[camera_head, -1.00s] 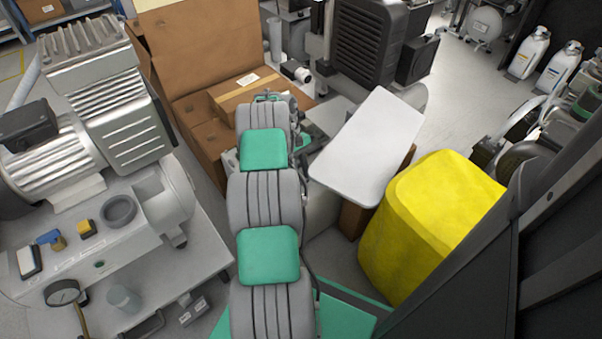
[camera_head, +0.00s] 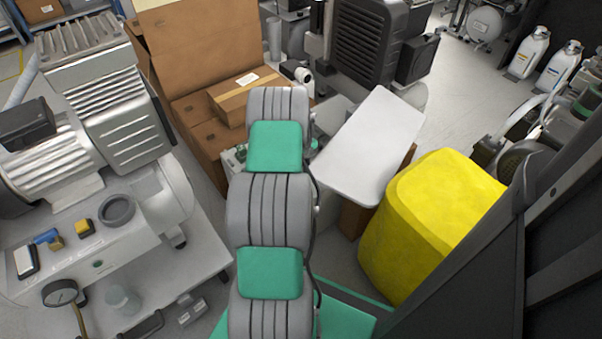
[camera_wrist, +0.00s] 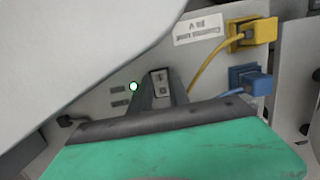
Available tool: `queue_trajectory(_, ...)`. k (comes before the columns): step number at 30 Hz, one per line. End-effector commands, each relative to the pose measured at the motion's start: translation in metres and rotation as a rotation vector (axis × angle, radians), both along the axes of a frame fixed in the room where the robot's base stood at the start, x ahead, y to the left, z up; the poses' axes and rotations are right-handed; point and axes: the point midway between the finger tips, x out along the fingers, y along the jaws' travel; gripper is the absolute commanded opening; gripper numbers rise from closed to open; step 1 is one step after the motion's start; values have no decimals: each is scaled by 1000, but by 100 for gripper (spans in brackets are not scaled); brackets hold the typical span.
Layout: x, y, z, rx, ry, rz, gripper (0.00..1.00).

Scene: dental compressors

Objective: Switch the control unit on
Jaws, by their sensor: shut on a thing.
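The control unit's pale grey panel (camera_wrist: 95,108) fills the middle of the wrist view, with an upside-down label reading Control Unit (camera_wrist: 200,28). A small rocker switch (camera_wrist: 160,82) with marks on its face sits in the panel. A green light (camera_wrist: 133,86) glows just left of it. My gripper (camera_wrist: 162,98) is at the switch, its dark fingers on either side of it and closed on it. The exact contact is hard to see. In the head view my arm hides the gripper and the panel.
A yellow plug (camera_wrist: 250,34) and a blue plug (camera_wrist: 250,80) with cables sit right of the switch. A pale surface covers the wrist view's upper left. In the head view, a white board (camera_head: 368,145), a yellow bin (camera_head: 430,225) and cardboard boxes (camera_head: 190,60) crowd my arm.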

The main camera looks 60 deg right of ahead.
Motion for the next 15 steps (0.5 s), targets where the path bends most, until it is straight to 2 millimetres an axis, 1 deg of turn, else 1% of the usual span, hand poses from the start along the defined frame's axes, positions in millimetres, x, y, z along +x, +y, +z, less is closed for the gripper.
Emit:
queue_trajectory(9,1,-1,1,-10,-11,-4,0)
queue_trajectory(10,1,-1,1,-10,-11,-4,23)
queue_trajectory(15,1,0,1,-7,-10,-2,37)
